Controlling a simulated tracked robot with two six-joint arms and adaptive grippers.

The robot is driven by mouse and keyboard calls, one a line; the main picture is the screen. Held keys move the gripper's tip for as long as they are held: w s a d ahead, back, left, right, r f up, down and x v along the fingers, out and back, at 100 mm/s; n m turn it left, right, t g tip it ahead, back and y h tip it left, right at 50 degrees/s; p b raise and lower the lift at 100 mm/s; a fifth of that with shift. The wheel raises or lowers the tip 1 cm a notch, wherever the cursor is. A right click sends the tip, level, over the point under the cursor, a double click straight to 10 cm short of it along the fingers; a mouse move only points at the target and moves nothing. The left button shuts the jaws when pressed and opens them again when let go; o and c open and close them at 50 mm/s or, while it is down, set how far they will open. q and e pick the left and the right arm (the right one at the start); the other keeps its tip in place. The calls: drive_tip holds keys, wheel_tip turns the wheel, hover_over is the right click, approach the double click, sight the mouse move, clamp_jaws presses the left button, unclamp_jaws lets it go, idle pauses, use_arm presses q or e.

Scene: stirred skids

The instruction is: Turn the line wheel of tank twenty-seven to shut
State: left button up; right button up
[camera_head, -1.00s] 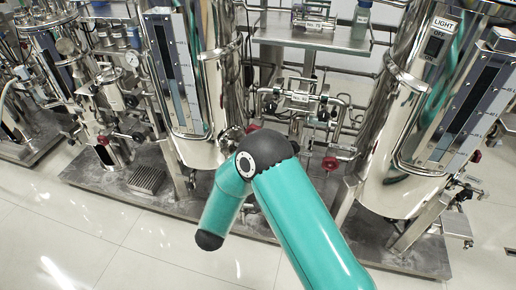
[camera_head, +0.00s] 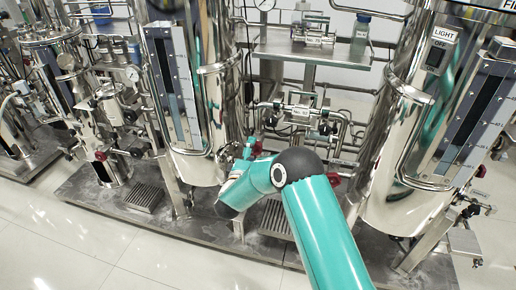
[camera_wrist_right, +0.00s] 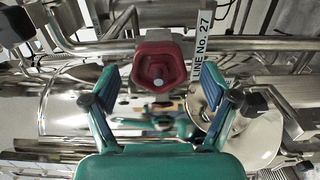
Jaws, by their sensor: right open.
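In the right wrist view a dark red lobed wheel (camera_wrist_right: 158,66) sits on a horizontal steel pipe, close in front of my right gripper (camera_wrist_right: 152,84). A white tag reading LINE No. 27 (camera_wrist_right: 200,42) stands just right of it. The blue-padded fingers are open, one on each side of the wheel, with visible gaps; the wheel is not gripped. In the head view the right gripper (camera_head: 246,152) is small and partly hidden by my arm, beside a red wheel (camera_head: 257,147) by the left tank's lower side. My left gripper is not in view.
Polished tanks stand left (camera_head: 210,120) and right (camera_head: 405,130) on a steel skid. Pipework with a small plate (camera_head: 299,111) runs between them. Another red wheel (camera_head: 334,180) is right of my elbow. A shelf (camera_head: 310,48) is behind. Floor is clear at front left.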

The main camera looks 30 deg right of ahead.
drive_tip(key=shift+x, duration=1.2)
